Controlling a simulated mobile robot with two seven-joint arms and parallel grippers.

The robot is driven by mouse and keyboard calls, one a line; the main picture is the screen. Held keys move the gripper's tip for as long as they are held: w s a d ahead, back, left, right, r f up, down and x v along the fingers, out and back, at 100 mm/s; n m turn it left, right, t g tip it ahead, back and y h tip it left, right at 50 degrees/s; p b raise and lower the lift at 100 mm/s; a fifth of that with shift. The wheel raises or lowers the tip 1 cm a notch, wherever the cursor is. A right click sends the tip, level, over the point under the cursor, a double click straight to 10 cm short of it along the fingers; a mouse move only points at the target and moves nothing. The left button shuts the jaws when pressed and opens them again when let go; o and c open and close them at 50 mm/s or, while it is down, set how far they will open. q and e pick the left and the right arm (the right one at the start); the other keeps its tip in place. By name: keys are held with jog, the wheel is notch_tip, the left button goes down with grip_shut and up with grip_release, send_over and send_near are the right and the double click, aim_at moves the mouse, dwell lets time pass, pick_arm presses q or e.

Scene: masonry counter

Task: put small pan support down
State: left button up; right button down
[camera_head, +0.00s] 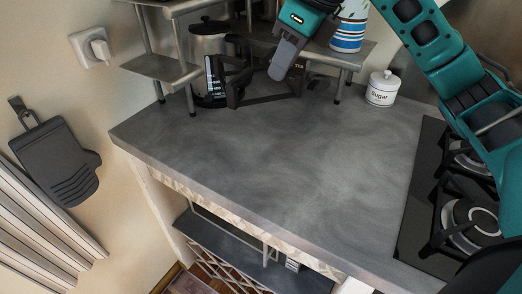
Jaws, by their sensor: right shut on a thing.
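The small pan support (268,99), a dark angular metal frame, is at the back of the grey counter (270,150), in front of the shelf. Its legs are close to the counter top; I cannot tell if they touch it. My right gripper (279,69) is at the top centre, pointing down, with its dark fingers shut on the pan support. The fingers hide part of the frame. My left gripper is not in view.
A white sugar jar (382,89) and a blue-striped container (348,30) are to the right. A black hob (424,190) is at right. The counter's middle is clear.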

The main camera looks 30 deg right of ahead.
jog(key=shift+d+r+m, duration=0.2)
jog(key=shift+r+m, duration=0.05)
jog(key=shift+m, duration=0.05)
notch_tip(320, 180, down, 20)
jog(key=shift+r+b, duration=0.15)
jog(key=shift+b, duration=0.9)
jog(key=shift+w, duration=0.1)
jog(key=c, duration=1.2)
grip_release()
